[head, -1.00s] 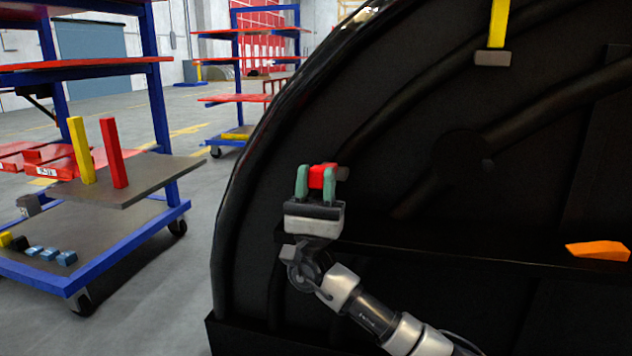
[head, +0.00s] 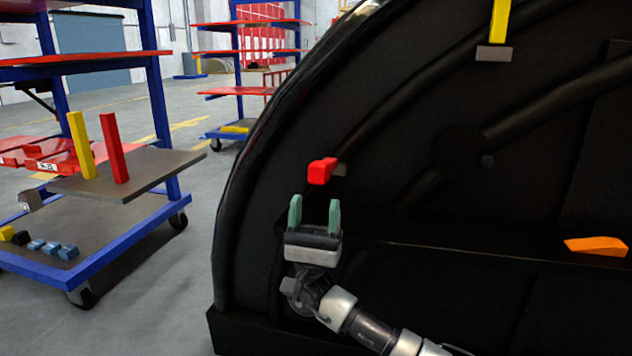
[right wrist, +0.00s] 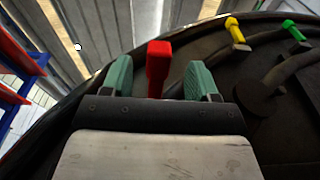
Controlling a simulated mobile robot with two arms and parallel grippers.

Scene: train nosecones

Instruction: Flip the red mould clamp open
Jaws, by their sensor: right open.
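The red mould clamp (head: 322,171) sits on the left part of the black mould (head: 400,130), its handle pointing out toward me from a small grey base. My right gripper (head: 315,212) is open and empty, just below the clamp and apart from it in the head view. In the right wrist view the clamp (right wrist: 158,68) stands upright in the picture, between and beyond the two green fingertips (right wrist: 160,80). My left gripper is not in view.
A yellow clamp (head: 500,22) is at the mould's upper right; a green one (right wrist: 292,29) shows in the right wrist view. An orange piece (head: 596,246) lies on the mould's ledge. A blue cart (head: 120,262) with yellow and red bars stands left, with open floor between.

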